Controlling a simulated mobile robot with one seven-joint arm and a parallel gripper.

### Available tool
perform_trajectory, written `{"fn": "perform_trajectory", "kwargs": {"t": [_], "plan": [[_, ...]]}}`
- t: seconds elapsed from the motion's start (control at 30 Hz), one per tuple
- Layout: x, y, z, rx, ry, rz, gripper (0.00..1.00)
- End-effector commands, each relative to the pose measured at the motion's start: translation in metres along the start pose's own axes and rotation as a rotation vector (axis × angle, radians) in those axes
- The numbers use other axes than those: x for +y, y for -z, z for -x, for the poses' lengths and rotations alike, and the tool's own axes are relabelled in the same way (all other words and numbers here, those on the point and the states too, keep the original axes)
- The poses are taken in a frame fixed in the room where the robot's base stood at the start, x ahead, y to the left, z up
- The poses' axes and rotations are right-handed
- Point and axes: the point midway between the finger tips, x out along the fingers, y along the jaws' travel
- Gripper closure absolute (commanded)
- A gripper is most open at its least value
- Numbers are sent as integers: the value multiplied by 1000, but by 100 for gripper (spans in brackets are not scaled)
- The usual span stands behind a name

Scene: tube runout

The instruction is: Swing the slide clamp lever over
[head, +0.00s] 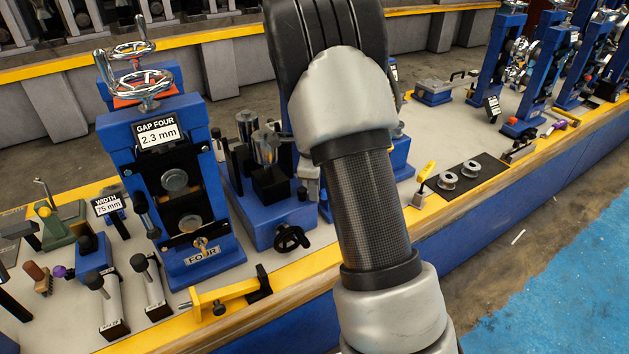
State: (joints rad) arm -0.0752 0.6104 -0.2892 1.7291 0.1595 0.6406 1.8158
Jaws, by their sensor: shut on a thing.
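My arm (365,190) rises through the middle of the head view and bends away at the top. My gripper cannot be made out; the arm blocks the space behind it. A blue slide unit (285,218) stands just left of my arm, with dark blocks and shiny cylinders on top and a black handwheel (292,237) at its front. Its right side is partly hidden by my arm. I cannot pick out the slide clamp lever with certainty. Any contact between my gripper and a lever is hidden.
A blue roll stand (215,225) marked FOUR, 2.3 mm, stands left. A yellow bracket (225,297) lies at the bench's front edge. A yellow-handled tool (425,172) and a black mat with two metal rollers (466,178) are right of my arm.

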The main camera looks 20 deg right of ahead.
Motion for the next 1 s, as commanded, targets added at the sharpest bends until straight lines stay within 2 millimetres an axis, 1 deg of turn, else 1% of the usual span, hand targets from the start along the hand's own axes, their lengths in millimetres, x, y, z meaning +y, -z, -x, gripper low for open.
{"fn": "perform_trajectory", "kwargs": {"t": [0.03, 0.3, 0.5, 0.73, 1.0], "plan": [[1, 3, 5, 17, -1, -45, 100], [9, 2, 6, 66, -1, -286, 100], [14, 0, 6, 95, -1, -430, 100], [18, -2, 5, 116, -1, -539, 100], [20, -3, 4, 126, -3, -591, 100]]}}
